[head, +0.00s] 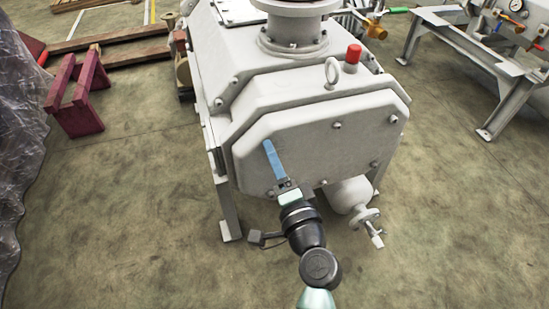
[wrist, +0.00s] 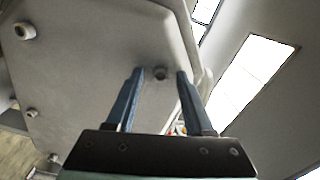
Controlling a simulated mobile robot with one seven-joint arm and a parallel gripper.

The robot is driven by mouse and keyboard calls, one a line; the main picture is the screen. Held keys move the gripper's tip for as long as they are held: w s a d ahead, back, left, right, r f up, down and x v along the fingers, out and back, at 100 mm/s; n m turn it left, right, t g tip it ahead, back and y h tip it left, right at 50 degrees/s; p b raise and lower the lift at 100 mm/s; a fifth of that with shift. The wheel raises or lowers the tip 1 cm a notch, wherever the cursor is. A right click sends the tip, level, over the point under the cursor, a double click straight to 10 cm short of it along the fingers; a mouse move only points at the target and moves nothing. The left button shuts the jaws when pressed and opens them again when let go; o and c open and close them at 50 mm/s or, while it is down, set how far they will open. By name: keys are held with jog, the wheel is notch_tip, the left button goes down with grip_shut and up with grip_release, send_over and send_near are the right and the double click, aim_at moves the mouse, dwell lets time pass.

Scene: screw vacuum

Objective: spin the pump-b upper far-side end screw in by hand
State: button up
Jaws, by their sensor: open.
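The pump's pale grey end cover (head: 300,150) faces me in the head view, with several screws around its edge. My gripper (head: 267,145) reaches up to the cover's left side, and its blue fingers hide the spot behind them. In the wrist view my gripper (wrist: 159,74) is open, one finger on each side of a small dark screw head (wrist: 160,74) on the cover. Gaps show between the screw and both fingers. I cannot tell how far the screw sits in, or whether the fingertips touch the cover.
Other cover screws (wrist: 25,31) sit to the left in the wrist view. An eyebolt (head: 331,73) and a red cap (head: 354,54) stand on top of the pump. A valve (head: 370,222) sticks out low at the right. Floor in front is clear.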

jog(key=v, duration=1.3)
jog(key=shift+w, duration=0.1)
